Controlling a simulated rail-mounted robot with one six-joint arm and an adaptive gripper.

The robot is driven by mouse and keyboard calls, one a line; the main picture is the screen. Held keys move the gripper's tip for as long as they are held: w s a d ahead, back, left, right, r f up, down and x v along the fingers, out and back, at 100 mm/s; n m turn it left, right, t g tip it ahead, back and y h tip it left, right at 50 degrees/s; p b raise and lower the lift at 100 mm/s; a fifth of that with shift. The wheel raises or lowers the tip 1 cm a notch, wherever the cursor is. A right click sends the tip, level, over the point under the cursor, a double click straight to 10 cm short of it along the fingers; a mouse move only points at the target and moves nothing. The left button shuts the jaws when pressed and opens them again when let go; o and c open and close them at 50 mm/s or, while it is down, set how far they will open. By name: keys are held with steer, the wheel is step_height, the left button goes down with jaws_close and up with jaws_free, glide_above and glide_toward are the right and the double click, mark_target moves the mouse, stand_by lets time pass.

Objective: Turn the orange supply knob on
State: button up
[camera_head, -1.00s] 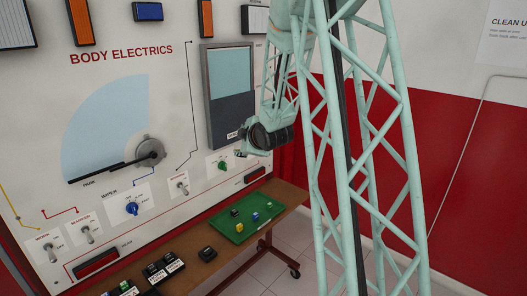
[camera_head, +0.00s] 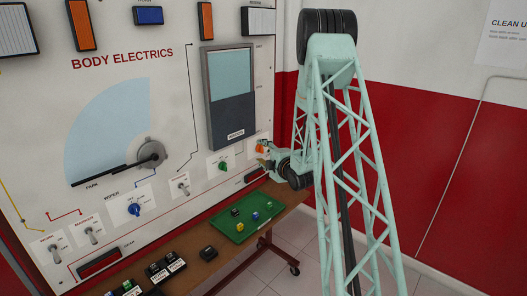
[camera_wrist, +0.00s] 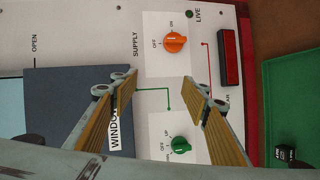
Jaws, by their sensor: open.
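The orange supply knob (camera_wrist: 176,42) sits on a white plate marked OFF and ON, under the word SUPPLY turned sideways. Its grip lies about crosswise in the wrist view, level with the OFF mark. It also shows small at the panel's right end in the head view (camera_head: 261,149). My gripper (camera_wrist: 160,82) is open and empty, its two ribbed fingers apart. In the wrist view the knob is beyond the fingertips, above the gap and toward the right finger. In the head view my gripper (camera_head: 268,162) is close to the knob; contact cannot be told.
A green knob (camera_wrist: 180,144) marked UP and OFF lies below the orange one in the wrist view. A red lamp (camera_wrist: 229,56) and a small green LIVE light (camera_wrist: 189,14) are beside it. A green tray (camera_head: 218,228) with small cubes rests on the bench below.

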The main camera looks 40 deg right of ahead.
mark_target(261, 149)
steer(key=s+d+f+n+t+p, duration=0.1)
steer(key=s+d+f, duration=0.2)
steer(key=d+f, duration=0.2)
steer(key=shift+s+d+f+t+h, duration=0.25)
steer(key=shift+s+f+t+h, duration=0.15)
steer(key=shift+f, duration=0.1)
steer(key=shift+w, duration=0.2)
steer(key=x, duration=1.3)
steer(key=shift+w, duration=0.2)
steer(key=c, duration=0.9)
